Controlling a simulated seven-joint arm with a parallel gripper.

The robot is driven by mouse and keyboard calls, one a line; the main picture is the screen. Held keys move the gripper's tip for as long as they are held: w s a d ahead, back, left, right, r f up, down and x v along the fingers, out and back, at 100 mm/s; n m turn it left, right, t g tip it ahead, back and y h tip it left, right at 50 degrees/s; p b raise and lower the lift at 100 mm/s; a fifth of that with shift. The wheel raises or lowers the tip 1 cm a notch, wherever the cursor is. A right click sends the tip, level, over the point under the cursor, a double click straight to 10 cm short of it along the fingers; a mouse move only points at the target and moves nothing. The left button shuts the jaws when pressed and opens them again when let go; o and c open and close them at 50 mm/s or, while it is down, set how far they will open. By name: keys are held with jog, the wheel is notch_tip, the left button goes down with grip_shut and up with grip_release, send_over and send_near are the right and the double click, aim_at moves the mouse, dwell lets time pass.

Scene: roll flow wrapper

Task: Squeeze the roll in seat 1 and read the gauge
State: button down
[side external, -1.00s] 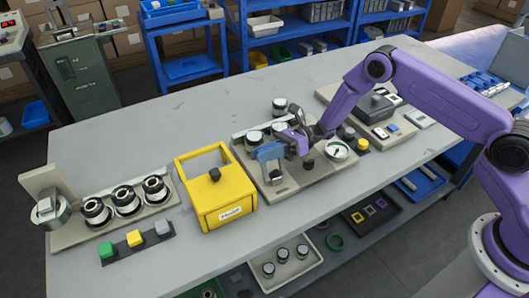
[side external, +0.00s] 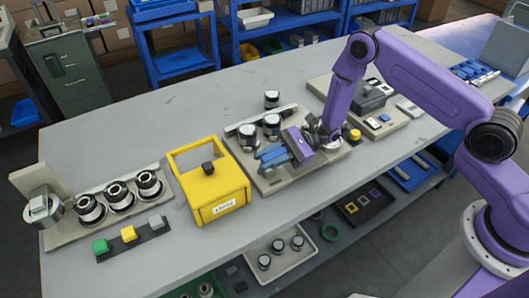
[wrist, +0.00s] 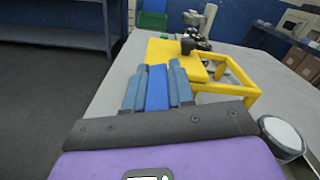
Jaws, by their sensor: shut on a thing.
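My gripper (side external: 268,156) is low over the beige plate (side external: 283,183) in the middle of the table, tilted to the left. In the wrist view its blue-grey fingers (wrist: 157,90) are shut on a flat, brighter blue piece (wrist: 157,77). Two dark rolls with white tops, a left one (side external: 247,133) and a right one (side external: 271,124), stand behind the gripper, apart from it. A white-topped roll (wrist: 283,132) shows at the right in the wrist view. The round white gauge (side external: 333,143) is mostly hidden by my wrist; its reading cannot be seen. I see no seat numbers.
A yellow frame box (side external: 215,200) with a black knob stands left of the plate. Farther left are several rolls (side external: 117,194) on a beige rack and a strip of coloured buttons (side external: 129,234). A lone roll (side external: 271,98) stands behind.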

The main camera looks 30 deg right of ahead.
jog(key=shift+s+f+n, duration=0.25)
jog(key=shift+s+n, duration=0.3)
jog(key=shift+n, duration=0.35)
jog(key=c, duration=1)
grip_release()
jog(key=shift+c, duration=0.2)
jog(key=d, duration=1.7)
jog(key=shift+d, duration=0.3)
jog(key=shift+s, duration=0.1)
